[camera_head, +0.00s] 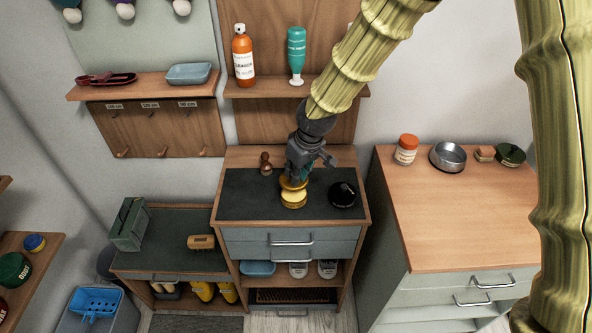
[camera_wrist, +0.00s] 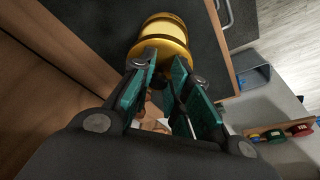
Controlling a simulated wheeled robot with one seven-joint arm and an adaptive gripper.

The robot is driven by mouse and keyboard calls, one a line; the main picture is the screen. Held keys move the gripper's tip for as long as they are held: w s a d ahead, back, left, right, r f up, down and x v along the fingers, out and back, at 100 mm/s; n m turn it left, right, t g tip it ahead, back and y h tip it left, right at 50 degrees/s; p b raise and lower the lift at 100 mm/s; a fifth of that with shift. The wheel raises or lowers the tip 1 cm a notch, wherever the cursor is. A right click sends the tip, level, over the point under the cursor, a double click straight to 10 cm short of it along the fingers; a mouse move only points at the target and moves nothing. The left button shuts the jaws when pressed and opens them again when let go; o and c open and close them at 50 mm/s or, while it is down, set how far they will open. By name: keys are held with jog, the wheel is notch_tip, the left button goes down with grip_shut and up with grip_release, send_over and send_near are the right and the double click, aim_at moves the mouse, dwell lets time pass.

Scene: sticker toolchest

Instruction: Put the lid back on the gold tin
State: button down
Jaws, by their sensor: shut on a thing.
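The gold tin (camera_head: 293,199), with a cream band, stands on the dark top of the middle chest; it also shows in the wrist view (camera_wrist: 163,22). The gold lid (camera_head: 292,184) is right above the tin, at my fingertips, and shows as the nearer gold disc in the wrist view (camera_wrist: 165,53). My gripper (camera_head: 297,176) points down over the tin, its teal fingers (camera_wrist: 163,65) shut on the lid. The fingers hide the part gripped. Lid and tin look lined up; I cannot tell whether the lid is seated or slightly above.
A round black object (camera_head: 342,194) lies close to the tin's right on the same top. A brown wooden knobbed object (camera_head: 265,163) stands behind left. A wooden counter (camera_head: 455,220) is at right. The dark mat (camera_head: 240,203) is clear left of the tin.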

jog(key=shift+f+b, duration=1.1)
jog(key=shift+f, duration=0.35)
jog(key=shift+f+b, duration=0.3)
jog(key=shift+f, duration=0.7)
jog(key=shift+s+p, duration=0.1)
jog(key=shift+p, duration=0.35)
jog(key=shift+f+p, duration=0.15)
jog(key=shift+p, duration=0.2)
dwell(1.2)
jog(key=c, duration=1.3)
grip_release()
jog(key=shift+o, duration=0.5)
